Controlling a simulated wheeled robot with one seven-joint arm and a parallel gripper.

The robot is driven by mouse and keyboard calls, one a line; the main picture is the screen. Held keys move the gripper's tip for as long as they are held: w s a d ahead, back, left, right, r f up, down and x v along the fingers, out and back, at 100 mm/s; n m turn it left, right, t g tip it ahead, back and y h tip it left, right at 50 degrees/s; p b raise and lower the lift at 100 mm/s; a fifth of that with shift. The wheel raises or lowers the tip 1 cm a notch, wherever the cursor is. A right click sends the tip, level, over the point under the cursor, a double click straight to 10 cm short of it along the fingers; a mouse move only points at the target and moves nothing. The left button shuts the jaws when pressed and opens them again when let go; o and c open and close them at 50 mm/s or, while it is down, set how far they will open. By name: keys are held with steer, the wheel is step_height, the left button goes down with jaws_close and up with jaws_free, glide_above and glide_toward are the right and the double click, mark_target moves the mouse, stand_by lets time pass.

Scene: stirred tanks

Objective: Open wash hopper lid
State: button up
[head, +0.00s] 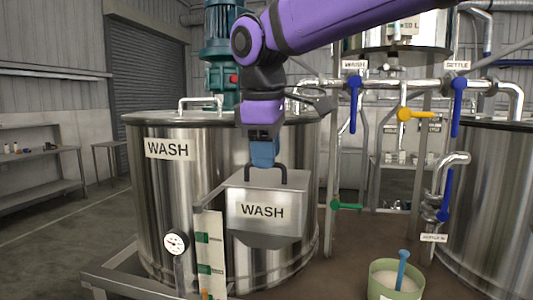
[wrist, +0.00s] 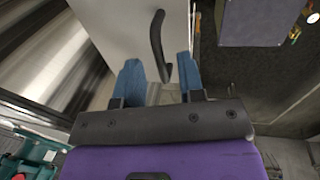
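The wash hopper (head: 265,232) is a steel box labelled WASH on the front of the wash tank (head: 165,200). Its lid (head: 238,182) is down, with a dark arched handle (head: 281,172) on top. My gripper (head: 264,163) is right above the lid at the handle, fingers pointing down. In the wrist view the two blue fingers of my gripper (wrist: 159,65) are apart, and the lid (wrist: 118,25) lies beyond them. One end of the handle (wrist: 157,35) reaches between the fingers, with a gap visible on both sides. The head view hides part of the handle behind the fingers.
A gauge (head: 175,243) and a level strip (head: 209,255) stand left of the hopper. Pipes with blue (head: 354,103), yellow (head: 415,114) and green (head: 346,206) valve handles are to the right. A green tub (head: 381,272) with a blue scoop (head: 402,268) stands at front right.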

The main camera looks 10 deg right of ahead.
steer(key=shift+f, duration=0.25)
jaws_close()
steer(key=shift+r, duration=0.1)
